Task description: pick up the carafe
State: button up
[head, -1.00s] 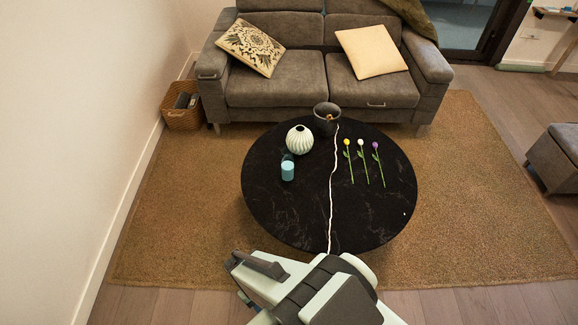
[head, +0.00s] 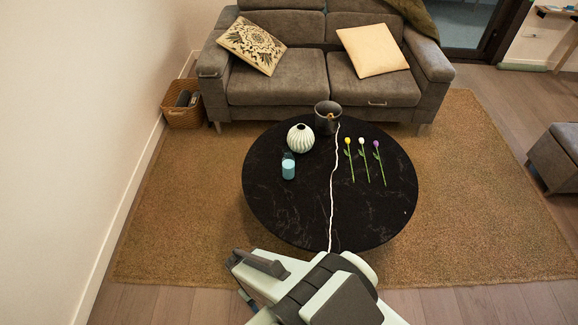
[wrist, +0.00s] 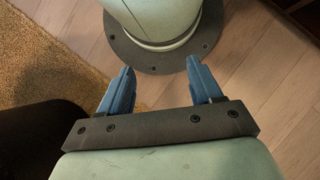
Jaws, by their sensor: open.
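The carafe appears to be the small teal vessel (head: 288,170) with a clear or darker upper part. It stands upright on the left part of the round black table (head: 290,215), in front of a white ribbed vase (head: 300,138). My gripper (wrist: 160,64) is open and empty in the wrist view, its two blue fingers apart. Below it are wood floor and a pale round column on a dark bolted plate, which is mine. The carafe is not in the wrist view. In the head view my folded arm is at the bottom, well short of the carafe.
A dark pot (head: 322,108) stands at the table's back. Three flowers (head: 364,162) lie to the right, past a white line (head: 333,190) across the top. The table's front left is clear. A grey sofa (head: 275,80) stands behind; a brown rug (head: 480,210) lies beneath.

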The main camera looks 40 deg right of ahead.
jog(key=o, duration=0.5)
jog(key=shift+c, duration=0.2)
